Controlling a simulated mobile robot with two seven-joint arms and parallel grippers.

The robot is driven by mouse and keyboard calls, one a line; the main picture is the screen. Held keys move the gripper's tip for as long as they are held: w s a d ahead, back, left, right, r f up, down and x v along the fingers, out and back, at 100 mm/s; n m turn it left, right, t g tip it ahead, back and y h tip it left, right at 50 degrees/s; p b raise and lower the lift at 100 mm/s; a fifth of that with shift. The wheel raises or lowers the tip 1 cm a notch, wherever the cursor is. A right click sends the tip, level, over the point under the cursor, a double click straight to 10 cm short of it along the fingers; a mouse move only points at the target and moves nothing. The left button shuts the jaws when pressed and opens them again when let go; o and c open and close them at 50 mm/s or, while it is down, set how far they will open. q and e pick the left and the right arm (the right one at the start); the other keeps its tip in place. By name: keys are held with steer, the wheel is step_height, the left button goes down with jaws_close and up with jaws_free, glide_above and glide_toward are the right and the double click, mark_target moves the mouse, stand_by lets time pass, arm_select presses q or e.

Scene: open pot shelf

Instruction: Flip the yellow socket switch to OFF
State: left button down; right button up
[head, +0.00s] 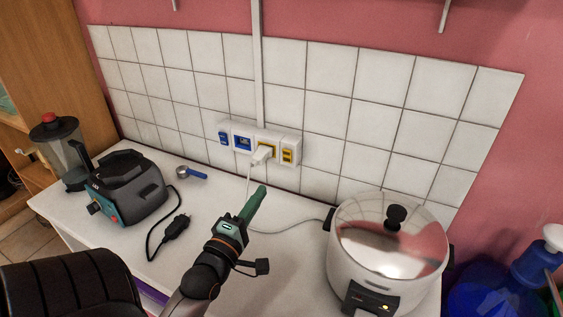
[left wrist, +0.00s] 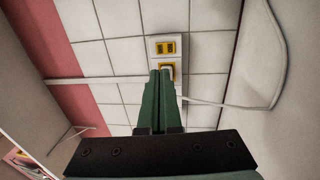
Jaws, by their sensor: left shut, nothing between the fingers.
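The yellow socket switch (head: 287,156) is at the right end of a white wall panel on the tiles; its on/off position is too small to tell. In the left wrist view the yellow switch (left wrist: 167,47) shows beyond my fingertips. Beside it, the yellow socket (head: 264,149) holds a white plug (head: 262,154). My left gripper (head: 262,190) is shut and empty, in front of and below the panel in the picture, apart from the switch. In the left wrist view its green fingertips (left wrist: 160,74) overlap the yellow socket and hide part of it. My right gripper is not in view.
A blue switch and blue socket (head: 242,141) share the panel. A rice cooker (head: 388,250) stands on the white counter (head: 270,275) at right, its cord running towards the panel. A blender base (head: 128,190), loose black plug (head: 176,227) and blue-handled scoop (head: 192,174) lie left.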

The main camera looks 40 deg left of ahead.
mark_target(287, 153)
arm_select(q)
steer(key=b+x, duration=0.3)
steer(key=x, duration=0.9)
steer(key=shift+w, duration=0.1)
